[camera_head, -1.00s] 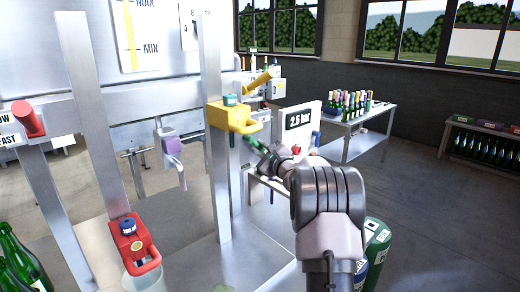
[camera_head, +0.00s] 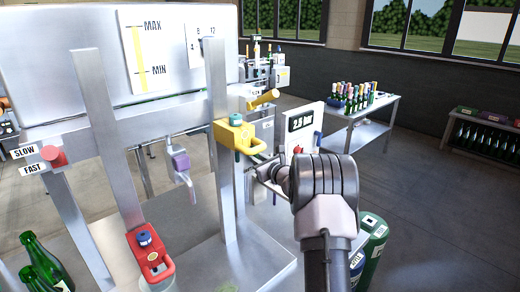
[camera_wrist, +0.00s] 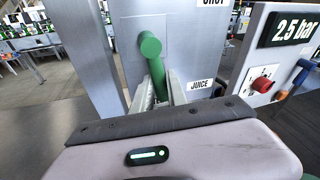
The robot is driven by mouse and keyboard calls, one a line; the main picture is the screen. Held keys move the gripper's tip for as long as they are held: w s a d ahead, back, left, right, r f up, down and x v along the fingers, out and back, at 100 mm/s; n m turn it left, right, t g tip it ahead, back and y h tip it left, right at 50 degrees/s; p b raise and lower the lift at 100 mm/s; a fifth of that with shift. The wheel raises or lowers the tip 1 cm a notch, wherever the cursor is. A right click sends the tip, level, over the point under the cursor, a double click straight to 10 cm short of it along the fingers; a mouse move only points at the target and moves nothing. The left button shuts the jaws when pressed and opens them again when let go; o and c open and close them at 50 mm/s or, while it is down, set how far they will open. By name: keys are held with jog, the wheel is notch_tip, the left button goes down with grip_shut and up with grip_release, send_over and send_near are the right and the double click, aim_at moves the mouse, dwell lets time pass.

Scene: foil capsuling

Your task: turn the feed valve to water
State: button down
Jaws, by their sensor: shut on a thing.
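The feed valve has a green lever (camera_wrist: 150,46) on a grey metal panel in the wrist view. Its round head is at the top and its bar runs down, tilted slightly right, between my fingers. My gripper (camera_wrist: 162,94) is shut on the lever's lower part, one finger on each side. A JUICE label (camera_wrist: 200,85) is just right of the fingers, and a partly cut-off SHUT label (camera_wrist: 213,3) is higher up on the right. I see no water label. In the head view my gripper (camera_head: 260,170) is beside the right post, and the lever cannot be made out.
A panel reading 2.5 bar (camera_wrist: 290,30) with a red knob (camera_wrist: 263,83) stands close on the right. A yellow clamp-like part (camera_head: 235,135) is on the post above my gripper. Gas cylinders (camera_head: 372,240) stand near my arm; a bottle table (camera_head: 355,120) is behind.

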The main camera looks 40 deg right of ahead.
jog(key=shift+a+m+y+p, duration=0.3)
jog(key=shift+a+m+p, duration=0.15)
jog(key=shift+m+p, duration=0.6)
jog(key=c, duration=1.3)
grip_release()
jog(key=shift+a, duration=0.1)
jog(key=shift+s+p, duration=0.2)
jog(key=shift+p, duration=0.1)
jog(key=v, duration=0.5)
jog(key=p+v, duration=0.1)
jog(key=v, duration=1.1)
jog(key=shift+r, duration=0.25)
